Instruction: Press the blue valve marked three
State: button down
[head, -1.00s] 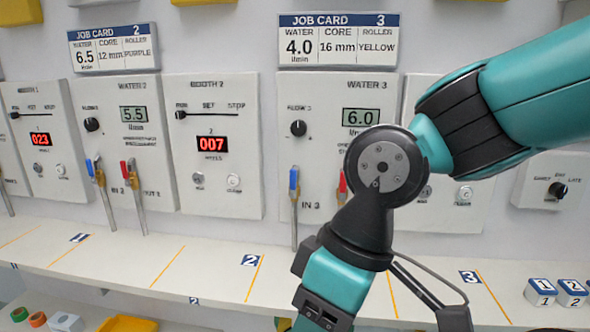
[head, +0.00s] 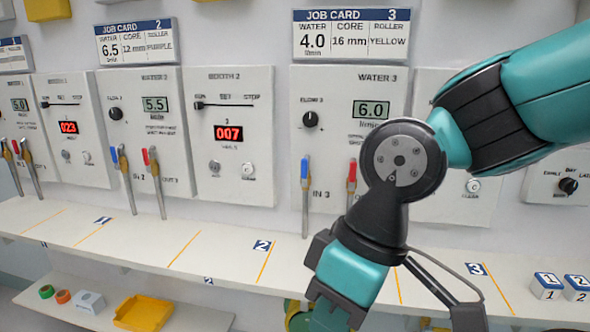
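The Water 3 panel (head: 335,112) has a knob and a display reading 6.0. My arm crosses the right half of the head view, in front of the panel's right side. My gripper is not in view; the arm runs out at the bottom edge.
The shelf (head: 215,255) below the panels is mostly clear, with orange lines and number tags. Small numbered blocks (head: 547,285) stand at its right end. Blue and red valves (head: 122,162) hang below Water 2. A yellow tray (head: 143,312) sits on a lower shelf.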

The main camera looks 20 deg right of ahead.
aim_at(304, 161)
jog(key=k, duration=0.55)
jog(key=u, duration=0.35)
jog(key=i, duration=1.4)
jog(key=z, duration=0.4)
